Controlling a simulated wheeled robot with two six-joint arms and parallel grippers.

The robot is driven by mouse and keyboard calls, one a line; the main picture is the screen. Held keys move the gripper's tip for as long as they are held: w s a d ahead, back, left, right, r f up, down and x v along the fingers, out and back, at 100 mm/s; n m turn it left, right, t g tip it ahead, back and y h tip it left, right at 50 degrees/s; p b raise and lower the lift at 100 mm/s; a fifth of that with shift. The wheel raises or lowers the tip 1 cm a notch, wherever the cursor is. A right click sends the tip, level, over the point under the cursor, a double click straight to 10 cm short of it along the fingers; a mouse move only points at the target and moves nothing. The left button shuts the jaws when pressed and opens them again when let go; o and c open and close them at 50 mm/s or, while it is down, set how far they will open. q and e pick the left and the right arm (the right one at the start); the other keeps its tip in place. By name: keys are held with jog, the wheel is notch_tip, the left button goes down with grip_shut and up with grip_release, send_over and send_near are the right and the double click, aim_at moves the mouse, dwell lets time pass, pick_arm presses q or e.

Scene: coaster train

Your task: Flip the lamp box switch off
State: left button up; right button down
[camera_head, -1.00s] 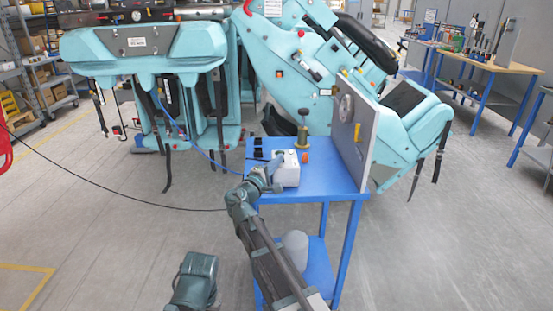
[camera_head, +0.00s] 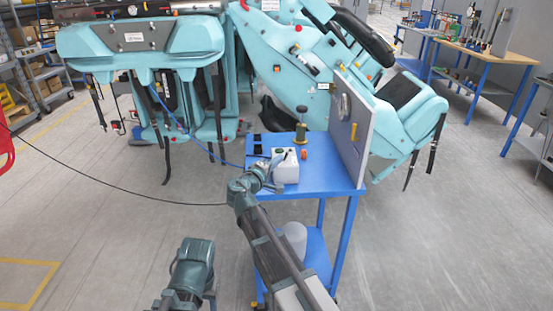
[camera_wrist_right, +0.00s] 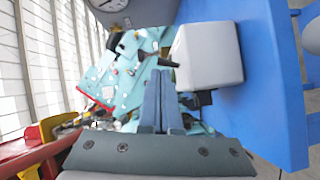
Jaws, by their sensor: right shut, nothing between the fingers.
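The lamp box (camera_head: 291,172) is a small white box on the blue cart top (camera_head: 325,178) in the head view. In the right wrist view the lamp box (camera_wrist_right: 212,55) stands right of the fingers, with a black switch lever (camera_wrist_right: 168,63) sticking out towards them. My right gripper (camera_head: 277,160) is shut and empty at the box's left side. Its fingertips (camera_wrist_right: 162,76) show close below the lever; I cannot tell whether they touch it. The lever's on or off position is unclear.
An upright grey panel (camera_head: 353,125) stands on the cart's right edge. A brass-coloured post (camera_head: 301,132) and an orange knob (camera_head: 304,154) are behind the box. A thin cable (camera_head: 110,190) runs in from the left. Large teal ride machinery (camera_head: 140,45) fills the back.

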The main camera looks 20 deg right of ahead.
jog(key=r+p+v, duration=0.1)
jog(key=p+v, duration=0.1)
jog(key=v, duration=0.9)
jog(key=shift+s, duration=0.15)
jog(key=s+d+f+m+g+y, duration=0.3)
jog(key=s+f+g+y, duration=0.15)
jog(key=s+f, duration=0.35)
jog(key=s+d+f+m+g+y, duration=0.25)
jog(key=s+f+g, duration=0.3)
jog(key=f, duration=0.35)
jog(key=s+a+r+n+g+y+p, duration=0.2)
jog(key=s+a+y+p, duration=0.1)
jog(key=s+a, duration=0.9)
jog(key=a+p, duration=0.1)
jog(key=a, duration=0.3)
jog(key=shift+r+y+p, duration=0.25)
jog(key=shift+y+p, duration=0.05)
jog(key=shift+p, duration=0.05)
